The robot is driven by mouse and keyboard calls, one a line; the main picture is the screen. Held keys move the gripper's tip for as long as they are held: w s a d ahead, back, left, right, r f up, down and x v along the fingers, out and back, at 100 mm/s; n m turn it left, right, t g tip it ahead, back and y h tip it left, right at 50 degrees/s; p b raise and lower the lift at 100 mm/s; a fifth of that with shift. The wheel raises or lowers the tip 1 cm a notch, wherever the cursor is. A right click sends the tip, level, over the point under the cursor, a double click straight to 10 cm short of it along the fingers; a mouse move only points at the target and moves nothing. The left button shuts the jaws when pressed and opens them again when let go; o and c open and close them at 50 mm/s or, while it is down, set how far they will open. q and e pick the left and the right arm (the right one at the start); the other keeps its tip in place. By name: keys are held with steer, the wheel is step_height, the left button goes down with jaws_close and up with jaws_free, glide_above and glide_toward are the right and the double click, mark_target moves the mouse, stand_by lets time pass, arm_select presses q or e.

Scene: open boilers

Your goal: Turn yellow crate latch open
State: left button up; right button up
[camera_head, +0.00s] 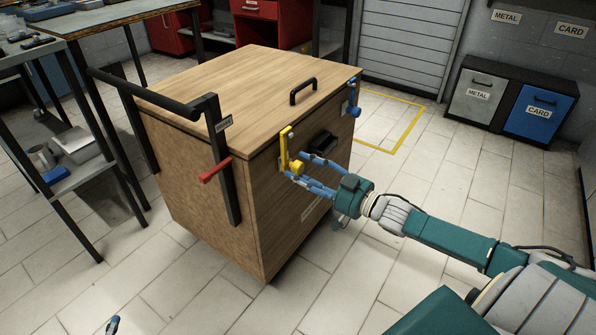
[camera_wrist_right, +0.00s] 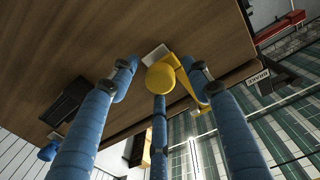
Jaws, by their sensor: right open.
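The wooden crate (camera_head: 205,185) stands on the tiled floor with its lid down. The yellow latch (camera_head: 284,148) is on the crate's front face near the top left, its bar upright and reaching to the lid edge. Its round yellow knob (camera_wrist_right: 160,77) shows in the right wrist view. My right gripper (camera_head: 294,165) is open at the latch, its blue fingers spread around the knob. I cannot tell if they touch it.
A blue latch (camera_head: 353,101) sits at the crate's right front, and a black handle (camera_head: 303,90) is on the lid. A black bar with a red lever (camera_head: 215,170) runs down the left front.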

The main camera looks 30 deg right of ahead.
arm_select(q)
steer(key=shift+w+d+r+t, duration=0.25)
steer(key=shift+w+r+t, duration=0.15)
steer(key=shift+r, duration=0.35)
steer(key=shift+w+d+r+t, duration=0.25)
steer(key=shift+w+r, duration=0.25)
steer(key=shift+r, duration=0.25)
arm_select(e)
steer(key=shift+x, duration=0.95)
arm_select(q)
steer(key=shift+a, duration=0.15)
arm_select(e)
steer(key=shift+d+r, duration=0.1)
jaws_close()
